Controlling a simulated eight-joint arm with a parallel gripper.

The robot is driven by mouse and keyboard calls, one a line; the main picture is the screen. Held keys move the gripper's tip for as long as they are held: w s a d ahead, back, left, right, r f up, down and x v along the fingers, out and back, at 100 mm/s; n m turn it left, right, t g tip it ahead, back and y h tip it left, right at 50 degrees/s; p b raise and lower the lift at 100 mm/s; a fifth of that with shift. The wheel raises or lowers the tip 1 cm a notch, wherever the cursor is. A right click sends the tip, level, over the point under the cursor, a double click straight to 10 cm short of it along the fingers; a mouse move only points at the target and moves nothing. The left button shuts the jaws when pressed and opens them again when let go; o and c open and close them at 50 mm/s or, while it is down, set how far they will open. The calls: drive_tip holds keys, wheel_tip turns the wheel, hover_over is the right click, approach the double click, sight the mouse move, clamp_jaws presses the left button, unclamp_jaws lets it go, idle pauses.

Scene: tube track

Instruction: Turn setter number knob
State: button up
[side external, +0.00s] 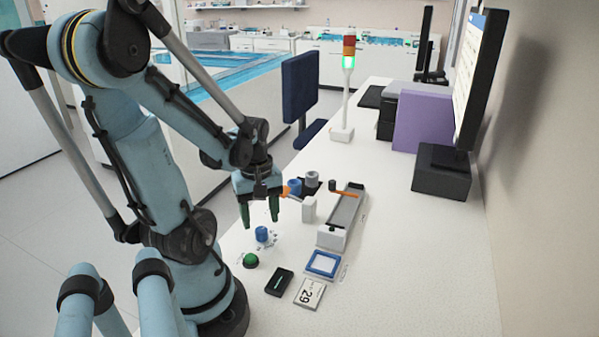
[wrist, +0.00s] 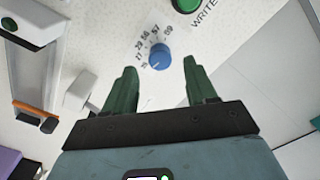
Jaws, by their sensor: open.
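The setter knob is a small blue round knob (side external: 262,233) on the white table, in front of my arm in the side view. In the wrist view the blue knob (wrist: 159,56) has a ring of printed numbers beside it and lies between and beyond my fingertips. My gripper (side external: 259,222) has two green fingers pointing down, above the knob and apart from it. In the wrist view my gripper (wrist: 158,72) is open and empty.
A green button (side external: 250,260) marked WRITE sits close to the knob. A black box (side external: 279,282) and a blue-framed square (side external: 323,263) lie nearby. A grey track (side external: 346,207), a white block (side external: 309,209) and small cylinders stand behind.

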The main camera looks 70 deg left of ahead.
sight(261, 229)
drive_tip(key=shift+f, duration=1.8)
clamp_jaws()
drive_tip(key=m, duration=0.5)
drive_tip(key=shift+m, duration=0.4)
drive_tip(key=m, duration=0.5)
drive_tip(key=shift+m, duration=0.4)
